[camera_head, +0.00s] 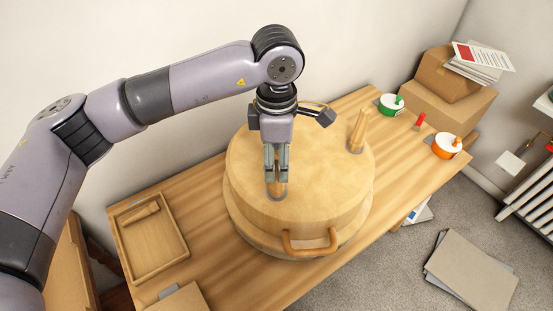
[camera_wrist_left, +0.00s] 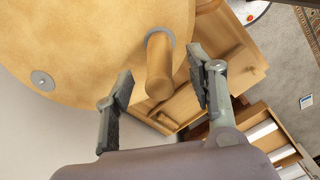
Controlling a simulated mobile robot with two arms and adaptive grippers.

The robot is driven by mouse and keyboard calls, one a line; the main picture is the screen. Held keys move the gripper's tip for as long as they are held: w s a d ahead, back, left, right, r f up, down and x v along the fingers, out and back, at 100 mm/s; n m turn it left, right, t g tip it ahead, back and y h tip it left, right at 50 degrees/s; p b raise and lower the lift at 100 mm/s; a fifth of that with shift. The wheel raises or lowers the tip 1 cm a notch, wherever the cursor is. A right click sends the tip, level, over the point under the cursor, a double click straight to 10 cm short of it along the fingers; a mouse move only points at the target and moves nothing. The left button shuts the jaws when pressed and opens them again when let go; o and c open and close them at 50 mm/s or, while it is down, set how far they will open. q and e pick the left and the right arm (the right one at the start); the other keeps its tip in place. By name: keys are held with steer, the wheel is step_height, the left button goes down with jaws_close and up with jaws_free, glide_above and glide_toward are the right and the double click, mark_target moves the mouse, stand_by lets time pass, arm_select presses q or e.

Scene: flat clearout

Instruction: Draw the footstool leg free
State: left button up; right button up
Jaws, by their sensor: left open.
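The round tan footstool (camera_head: 310,165) lies upturned on the wooden table. One wooden footstool leg (camera_head: 283,189) stands in a grey collar near its front left and is partly hidden by my left gripper (camera_head: 276,176). In the left wrist view this leg (camera_wrist_left: 159,66) stands between the two open fingers of my left gripper (camera_wrist_left: 161,70), with a visible gap on each side. A second leg (camera_head: 358,131) stands at the footstool's back right. A bare grey round plate (camera_wrist_left: 42,81) shows on the footstool in the left wrist view. My right gripper is out of view.
A wooden tray (camera_head: 124,226) with a wooden piece (camera_head: 140,214) in it lies left. A wooden loop handle (camera_head: 310,245) sticks out in front. Green (camera_head: 391,102) and orange (camera_head: 447,146) containers stand at the table's right end, near stacked boxes (camera_head: 435,108).

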mark_target(276, 175)
arm_select(q)
steer(key=shift+f+p, duration=0.3)
steer(key=shift+f, duration=1.2)
jaws_close()
